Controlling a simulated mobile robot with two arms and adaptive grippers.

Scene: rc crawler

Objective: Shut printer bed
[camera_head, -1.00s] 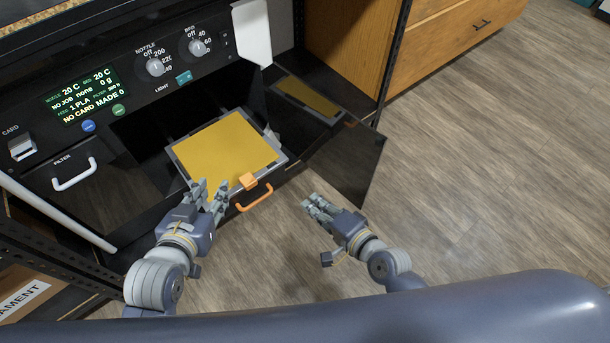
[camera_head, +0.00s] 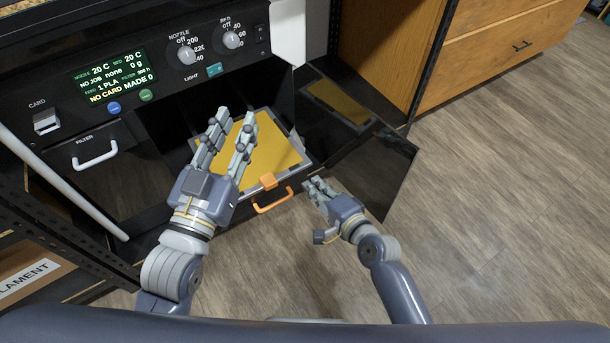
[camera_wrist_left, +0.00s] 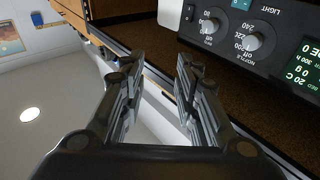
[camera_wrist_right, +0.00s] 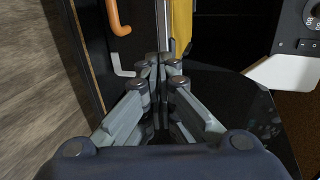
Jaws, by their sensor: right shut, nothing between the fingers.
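The printer bed is a yellow plate (camera_head: 276,152) on a grey tray with an orange handle (camera_head: 273,200) at its front. It sticks out of the dark printer opening. The handle also shows in the right wrist view (camera_wrist_right: 118,18). My left gripper (camera_head: 233,125) is open and empty, in front of the bed's left part in the head view and hiding some of it. My right gripper (camera_head: 313,186) is shut and empty, just right of the handle and apart from it. In the right wrist view its fingertips (camera_wrist_right: 160,62) meet near the bed's edge.
The dark glass door (camera_head: 365,150) stands open right of the bed, close to my right gripper. The control panel (camera_head: 120,80) with knobs is above. A white filter handle (camera_head: 95,155) is at left. The wooden floor (camera_head: 480,200) at right is clear.

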